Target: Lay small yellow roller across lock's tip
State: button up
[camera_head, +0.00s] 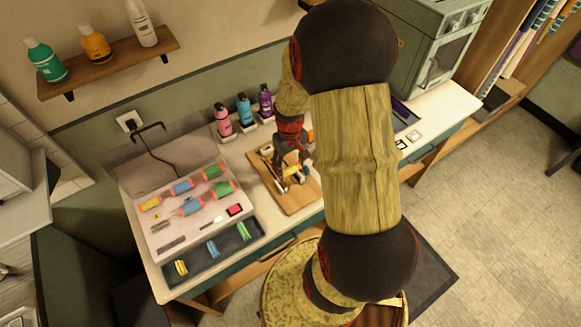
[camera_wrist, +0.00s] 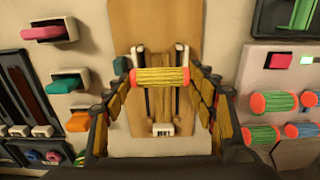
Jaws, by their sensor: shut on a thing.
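A small yellow roller (camera_wrist: 172,77) with red-orange ends lies crosswise between the fingers of my gripper (camera_wrist: 161,80) in the wrist view. The fingers are shut on its two ends. The roller is over a wooden board (camera_wrist: 155,22) that bears pale posts, dark rods and a small white block. In the head view my gripper (camera_head: 291,150) is low over the same board (camera_head: 300,205), and my arm covers part of it. I cannot clearly make out the lock or its tip, nor whether the roller touches anything below.
A pale panel (camera_head: 165,238) with several coloured rollers stands left of the board. A dark tray (camera_head: 198,263) at its front holds three small pieces. Pink (camera_head: 223,123), blue (camera_head: 244,110) and purple (camera_head: 265,101) bottles stand close behind the board.

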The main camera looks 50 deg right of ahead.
aim_at(290, 183)
jog(key=shift+a+f, duration=0.1)
jog(key=shift+f, duration=0.15)
jog(key=shift+f+b, duration=2.15)
jog(key=shift+f, duration=0.7)
jog(key=shift+s+a+f, duration=0.2)
jog(key=shift+s+f, duration=0.2)
jog(key=shift+f, duration=0.15)
jog(key=shift+c, duration=0.4)
jog(key=o, duration=0.7)
jog(key=shift+o, duration=1.2)
jog(key=shift+w+d, duration=0.1)
jog(key=shift+d, duration=0.05)
jog(key=shift+o, duration=1.2)
jog(key=shift+r, duration=0.1)
jog(key=shift+o, duration=0.2)
jog(key=shift+w+r, duration=0.1)
jog(key=shift+w, duration=0.05)
